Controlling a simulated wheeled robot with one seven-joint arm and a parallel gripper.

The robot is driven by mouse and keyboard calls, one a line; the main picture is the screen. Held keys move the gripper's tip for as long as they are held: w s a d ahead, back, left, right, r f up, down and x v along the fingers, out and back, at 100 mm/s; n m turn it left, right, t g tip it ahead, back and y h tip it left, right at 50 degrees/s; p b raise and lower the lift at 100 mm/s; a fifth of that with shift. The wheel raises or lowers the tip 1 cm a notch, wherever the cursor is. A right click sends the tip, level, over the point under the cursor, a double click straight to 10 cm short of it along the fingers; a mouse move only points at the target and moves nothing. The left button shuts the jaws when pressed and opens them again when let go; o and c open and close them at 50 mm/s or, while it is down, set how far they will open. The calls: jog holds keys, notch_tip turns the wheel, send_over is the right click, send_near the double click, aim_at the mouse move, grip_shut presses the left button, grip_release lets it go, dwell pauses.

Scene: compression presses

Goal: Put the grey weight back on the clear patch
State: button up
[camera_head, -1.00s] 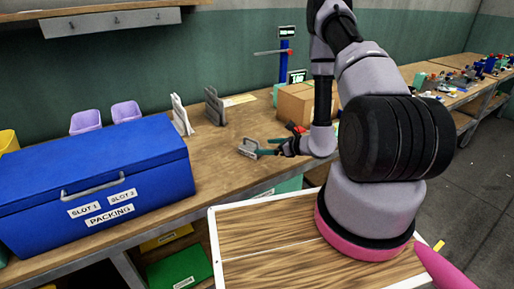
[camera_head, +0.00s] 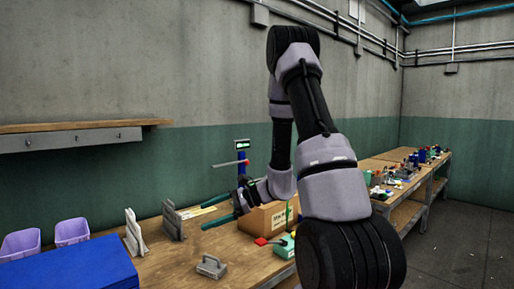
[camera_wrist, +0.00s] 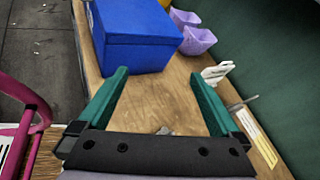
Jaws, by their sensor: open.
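A small grey bit at the palm's edge (camera_wrist: 164,131) may be the weight, mostly hidden. The weight stands on bare wood; I cannot make out a separately marked patch.
The blue packing box (camera_head: 75,272) stands at left, with purple bins (camera_head: 72,231) behind it. White (camera_head: 135,232) and grey (camera_head: 173,221) upright racks stand at the back. A cardboard box (camera_head: 265,218) is beside my gripper at right. Bare bench (camera_head: 178,262) surrounds the weight.

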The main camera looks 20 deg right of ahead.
jog(key=s+r+n+g+h, duration=0.35)
jog(key=s+r+n, duration=0.45)
jog(key=s+r, duration=0.35)
jog(key=s+d+r+n+t+h, duration=0.2)
jog(key=s+d+r+t+h, duration=0.1)
jog(key=d+r+h, duration=0.1)
jog(key=s+d+r+n+t+h, duration=0.3)
jog(key=r, duration=0.4)
jog(key=shift+s+d+r+t+h, duration=0.3)
jog(key=shift+s+d+t+h, duration=0.05)
